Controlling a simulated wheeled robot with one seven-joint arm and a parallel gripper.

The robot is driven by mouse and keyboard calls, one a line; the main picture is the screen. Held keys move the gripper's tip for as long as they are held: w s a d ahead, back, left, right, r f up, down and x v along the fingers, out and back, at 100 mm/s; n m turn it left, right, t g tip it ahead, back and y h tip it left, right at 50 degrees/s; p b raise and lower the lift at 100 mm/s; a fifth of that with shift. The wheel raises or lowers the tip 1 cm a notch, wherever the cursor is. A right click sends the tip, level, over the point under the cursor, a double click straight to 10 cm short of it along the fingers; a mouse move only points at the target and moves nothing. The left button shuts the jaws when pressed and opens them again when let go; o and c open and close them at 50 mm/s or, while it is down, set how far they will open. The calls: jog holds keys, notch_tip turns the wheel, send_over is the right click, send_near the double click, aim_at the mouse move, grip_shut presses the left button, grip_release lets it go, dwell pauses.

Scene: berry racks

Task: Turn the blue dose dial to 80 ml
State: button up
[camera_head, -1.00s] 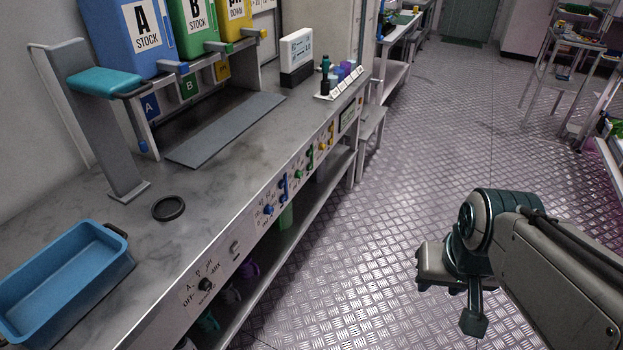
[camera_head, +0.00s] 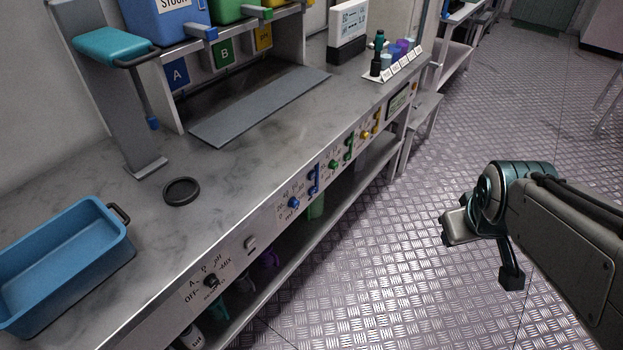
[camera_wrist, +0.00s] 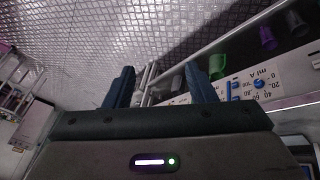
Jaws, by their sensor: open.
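The blue dose dial (camera_head: 293,203) is a small round knob on the front panel of the bench, with printed numbers around it and a blue lever (camera_head: 313,179) to its right. In the wrist view the blue dial (camera_wrist: 260,83) shows at the right, beside the scale marks; its exact setting is too small to read. My gripper (camera_head: 482,248) hangs over the floor to the right of the bench, well apart from the dial. In the wrist view its two dark fingers (camera_wrist: 159,88) stand wide apart with nothing between them.
A black selector knob (camera_head: 211,280), a green dial (camera_head: 333,164) and a yellow dial (camera_head: 365,134) share the panel. A blue tub (camera_head: 118,262) and a black ring (camera_head: 181,191) are on the bench top. Cups stand on the shelf below. The floor beside the bench is clear.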

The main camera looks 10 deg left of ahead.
jog(key=w+a+f+n+t+b, duration=0.1)
jog(key=w+f+n+t+b, duration=0.3)
jog(key=w+f+n+b, duration=0.5)
jog(key=m+g+y+b, duration=0.2)
jog(key=m+y+b, duration=1.7)
jog(key=m, duration=1.7)
send_near(297, 205)
jog(key=shift+h, duration=0.7)
jog(key=b+x, duration=0.1)
jog(key=x, duration=0.1)
jog(key=b+x, duration=0.1)
jog(key=x, duration=0.5)
jog(key=shift+a+r+b, duration=0.15)
jog(key=shift+r+b, duration=0.25)
jog(key=c, duration=1)
